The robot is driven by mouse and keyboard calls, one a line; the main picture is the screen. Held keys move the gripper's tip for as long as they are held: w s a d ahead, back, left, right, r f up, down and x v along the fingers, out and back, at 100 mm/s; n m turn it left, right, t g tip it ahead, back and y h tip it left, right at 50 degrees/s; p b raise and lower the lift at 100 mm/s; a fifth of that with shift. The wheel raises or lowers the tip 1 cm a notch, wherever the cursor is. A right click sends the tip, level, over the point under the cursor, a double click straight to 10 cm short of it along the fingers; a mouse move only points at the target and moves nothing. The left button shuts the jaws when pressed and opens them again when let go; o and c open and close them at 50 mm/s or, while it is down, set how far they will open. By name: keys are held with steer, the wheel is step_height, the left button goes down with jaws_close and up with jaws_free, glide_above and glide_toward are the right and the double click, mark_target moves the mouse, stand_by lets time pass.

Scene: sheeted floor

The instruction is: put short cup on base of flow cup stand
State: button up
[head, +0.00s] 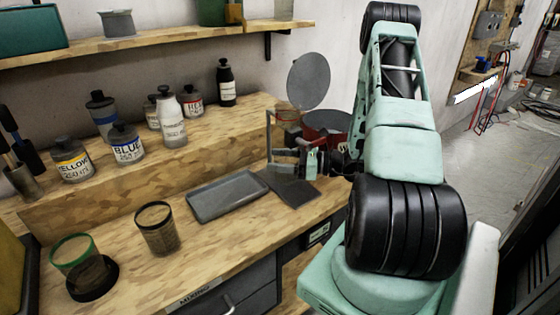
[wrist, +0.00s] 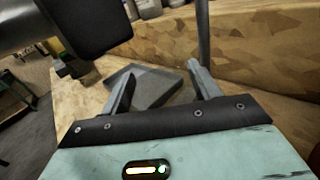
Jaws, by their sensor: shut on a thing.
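My gripper (head: 284,159) is over the flow cup stand on the bench, beside its thin upright rod (head: 268,135). The rod shows behind the right finger in the wrist view (wrist: 203,32). The stand's dark flat base (head: 294,190) lies below and is partly covered by my gripper. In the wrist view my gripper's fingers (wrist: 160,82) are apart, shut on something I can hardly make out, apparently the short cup. A dark-rimmed see-through cup (head: 157,228) stands on the bench at the left. A green-rimmed cup (head: 82,268) stands on a black round piece further left.
A grey tray (head: 228,195) lies just left of the stand's base; it also shows ahead in the wrist view (wrist: 155,88). A red can (head: 327,122) with a raised round lid (head: 309,80) is behind my gripper. Paint jars and bottles (head: 172,118) line the raised shelf.

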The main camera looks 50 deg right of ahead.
steer(key=shift+f, duration=0.6)
steer(key=shift+f, duration=0.15)
steer(key=o, duration=1)
steer(key=shift+r, duration=0.2)
steer(key=b+v, duration=0.3)
steer(key=v, duration=0.7)
steer(key=shift+s+d+f, duration=0.15)
steer(key=shift+s, duration=0.05)
steer(key=shift+s+d, duration=0.4)
steer(key=shift+s, duration=0.2)
